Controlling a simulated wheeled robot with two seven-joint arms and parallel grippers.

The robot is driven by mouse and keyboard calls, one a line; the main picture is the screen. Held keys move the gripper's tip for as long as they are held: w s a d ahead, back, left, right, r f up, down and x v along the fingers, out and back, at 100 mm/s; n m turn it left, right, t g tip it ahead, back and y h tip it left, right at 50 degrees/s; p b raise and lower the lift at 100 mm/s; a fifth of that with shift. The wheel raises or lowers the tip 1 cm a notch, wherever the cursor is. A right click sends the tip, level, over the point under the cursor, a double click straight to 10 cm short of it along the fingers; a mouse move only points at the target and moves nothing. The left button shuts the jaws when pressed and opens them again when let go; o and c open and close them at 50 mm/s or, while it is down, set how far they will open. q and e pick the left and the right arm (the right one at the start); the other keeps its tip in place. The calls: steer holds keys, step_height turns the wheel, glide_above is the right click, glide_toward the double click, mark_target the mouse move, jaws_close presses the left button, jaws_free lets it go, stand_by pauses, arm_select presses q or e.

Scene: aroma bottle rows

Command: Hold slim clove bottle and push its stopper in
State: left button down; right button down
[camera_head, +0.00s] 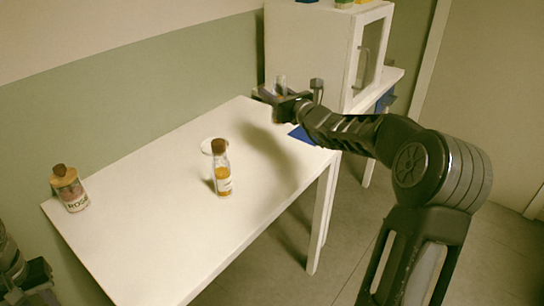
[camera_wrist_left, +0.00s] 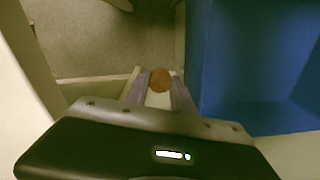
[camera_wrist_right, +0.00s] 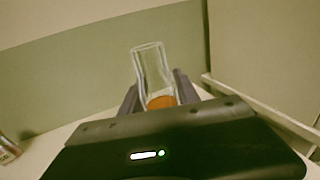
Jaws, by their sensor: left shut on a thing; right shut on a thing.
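My right gripper (camera_head: 281,94) is shut on a slim clear glass bottle (camera_wrist_right: 150,65) above the far end of the table (camera_head: 150,240). The right wrist view shows its clear neck with no stopper in it and orange liquid low between the fingers. The bottle leans slightly there; its label is hidden. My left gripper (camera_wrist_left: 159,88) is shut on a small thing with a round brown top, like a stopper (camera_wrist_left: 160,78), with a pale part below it. In the head view only part of my left arm shows at the lower left edge, well apart from the right gripper.
A stoppered bottle with orange liquid (camera_head: 223,182) stands mid-table beside a white disc (camera_head: 213,146). A stoppered rose bottle (camera_head: 75,197) stands at the left. A white cabinet (camera_head: 308,55) is behind the right gripper, and a blue mat (camera_head: 301,135) lies at the table's right edge.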

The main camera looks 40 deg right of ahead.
arm_select(q)
steer(key=shift+w, duration=0.1)
steer(key=shift+f+b, duration=0.35)
steer(key=shift+f, duration=0.05)
arm_select(e)
step_height(320, 180, down, 6)
arm_select(q)
steer(key=shift+f, duration=0.25)
arm_select(e)
steer(key=shift+f, duration=1.95)
arm_select(q)
steer(key=shift+f+b, duration=0.15)
steer(key=shift+b, duration=0.25)
arm_select(e)
steer(key=shift+f, duration=0.15)
steer(key=c, duration=0.9)
jaws_free()
